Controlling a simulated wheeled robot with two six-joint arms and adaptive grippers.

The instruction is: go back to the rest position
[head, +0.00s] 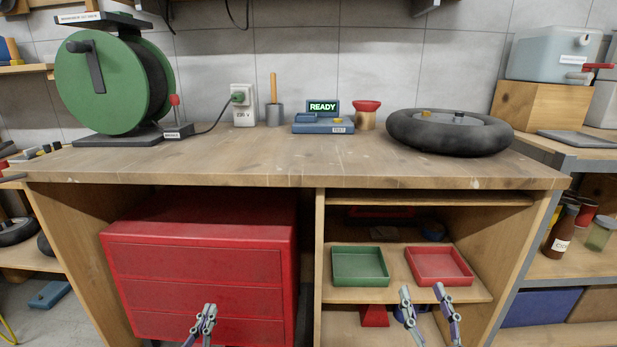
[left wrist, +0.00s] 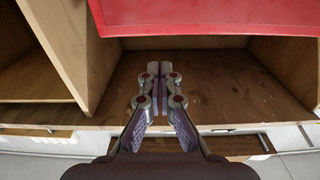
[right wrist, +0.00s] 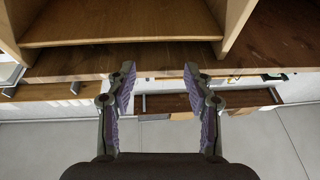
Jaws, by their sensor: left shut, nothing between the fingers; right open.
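My left gripper (head: 207,312) is low in front of the red drawer cabinet (head: 200,262). Its fingers are together with nothing between them, as the left wrist view also shows (left wrist: 159,70). My right gripper (head: 424,292) is low in front of the shelf compartment under the bench. Its fingers are apart and empty, and the gap shows in the right wrist view (right wrist: 158,72). Neither gripper holds anything. The coiled hose named for the scene is not clearly seen; a green reel (head: 100,85) stands on the bench at the left.
The wooden bench (head: 270,165) carries a black tyre (head: 405,130), a blue device reading READY (head: 322,127) and a red-topped pot (head: 366,107). Green (head: 360,282) and red (head: 440,280) trays sit on the shelf below. The bench's front middle is clear.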

